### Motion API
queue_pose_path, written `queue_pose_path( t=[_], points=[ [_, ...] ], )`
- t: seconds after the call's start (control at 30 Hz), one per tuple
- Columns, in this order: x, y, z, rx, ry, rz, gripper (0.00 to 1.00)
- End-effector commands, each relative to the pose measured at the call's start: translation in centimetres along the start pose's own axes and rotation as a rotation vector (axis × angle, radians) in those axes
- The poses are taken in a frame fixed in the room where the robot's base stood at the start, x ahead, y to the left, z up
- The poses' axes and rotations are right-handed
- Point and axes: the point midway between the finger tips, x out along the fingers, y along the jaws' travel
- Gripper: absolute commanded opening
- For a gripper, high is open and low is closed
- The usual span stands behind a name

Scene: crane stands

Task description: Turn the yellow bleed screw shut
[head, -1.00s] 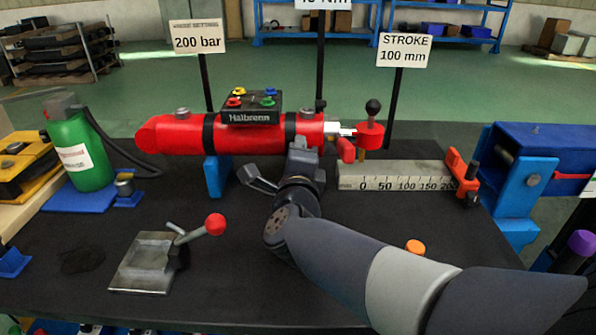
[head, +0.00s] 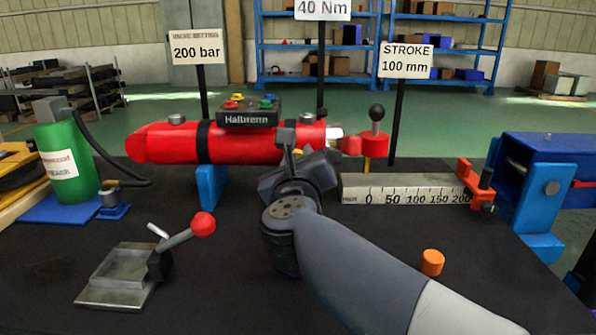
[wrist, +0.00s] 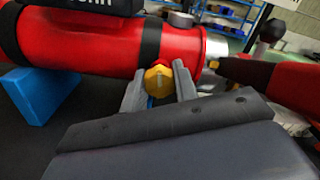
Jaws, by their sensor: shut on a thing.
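The yellow bleed screw (wrist: 158,81) is a round knob with a slot mark on its face, at the underside of the red cylinder (wrist: 100,45) near its rod end. My gripper (wrist: 159,84) is shut on it, one grey finger on each side in the wrist view. In the head view the red cylinder (head: 180,144) lies across the bench, carried by a blue support (head: 211,187). My gripper (head: 288,158) reaches its right part there, and my wrist hides the bleed screw.
A black valve block (head: 248,118) with coloured knobs sits on top of the cylinder. A red piece with a black ball knob (head: 376,113) and a stroke scale (head: 415,190) stand to the right. A clamp with a red ball (head: 203,224) lies front left; an orange cap (head: 432,262) is at the right.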

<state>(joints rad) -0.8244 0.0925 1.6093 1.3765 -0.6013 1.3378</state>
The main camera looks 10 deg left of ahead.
Motion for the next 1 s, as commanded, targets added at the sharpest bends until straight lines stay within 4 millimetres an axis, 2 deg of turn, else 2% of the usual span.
queue_pose_path(
  t=[0.4, 0.97, 1.0],
  points=[
    [0.0, 0.12, -0.21, 0.193, 0.002, 0.001, 0.05],
    [0.01, 0.1, -0.17, 0.222, 0.004, 0.001, 0.05],
    [0.01, 0.1, -0.17, 0.222, 0.004, 0.001, 0.3]
  ],
)
